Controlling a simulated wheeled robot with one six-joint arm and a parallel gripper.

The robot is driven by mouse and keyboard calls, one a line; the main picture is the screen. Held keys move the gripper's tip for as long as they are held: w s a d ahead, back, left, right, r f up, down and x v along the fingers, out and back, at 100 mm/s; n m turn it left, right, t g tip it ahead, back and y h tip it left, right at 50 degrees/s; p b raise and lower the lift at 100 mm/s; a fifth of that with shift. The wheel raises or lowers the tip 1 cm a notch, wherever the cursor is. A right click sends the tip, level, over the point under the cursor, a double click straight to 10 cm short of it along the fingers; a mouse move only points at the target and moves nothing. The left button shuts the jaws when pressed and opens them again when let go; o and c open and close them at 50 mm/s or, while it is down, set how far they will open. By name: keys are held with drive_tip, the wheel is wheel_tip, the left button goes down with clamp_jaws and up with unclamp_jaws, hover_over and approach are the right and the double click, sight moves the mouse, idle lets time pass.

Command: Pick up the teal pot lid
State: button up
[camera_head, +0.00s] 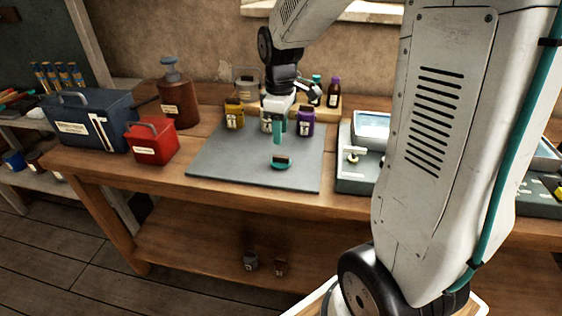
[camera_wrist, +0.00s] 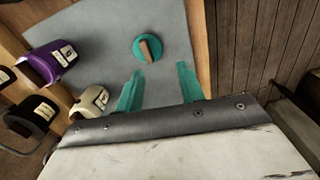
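The teal pot lid (camera_head: 281,163) lies flat near the front of the grey mat (camera_head: 225,165), with a brown block-shaped handle on top. In the wrist view the lid (camera_wrist: 148,48) sits just beyond the fingertips, between their lines. My gripper (camera_head: 278,135) hangs above the mat, behind the lid and apart from it. In the wrist view its two teal fingers (camera_wrist: 161,73) are spread with nothing between them. The lid is fully visible there.
A yellow pot (camera_head: 234,115), a cream pot (camera_wrist: 90,101) and a purple pot (camera_head: 305,121) stand along the mat's back. A red box (camera_head: 151,142) and a blue toolbox (camera_head: 88,122) are at left. A machine (camera_head: 360,165) stands at right. The mat's front left is clear.

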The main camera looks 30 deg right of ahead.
sight(281, 156)
drive_tip(key=shift+n, duration=0.5)
drive_tip(key=w+f, duration=0.1)
drive_tip(key=w+d+f, duration=0.1)
drive_tip(key=f, duration=0.1)
drive_tip(key=shift+d+f, duration=0.1)
drive_tip(key=shift+d, duration=0.1)
drive_tip(key=f, duration=0.7)
drive_tip(key=shift+w+d, duration=0.15)
drive_tip(key=shift+d, duration=0.05)
clamp_jaws()
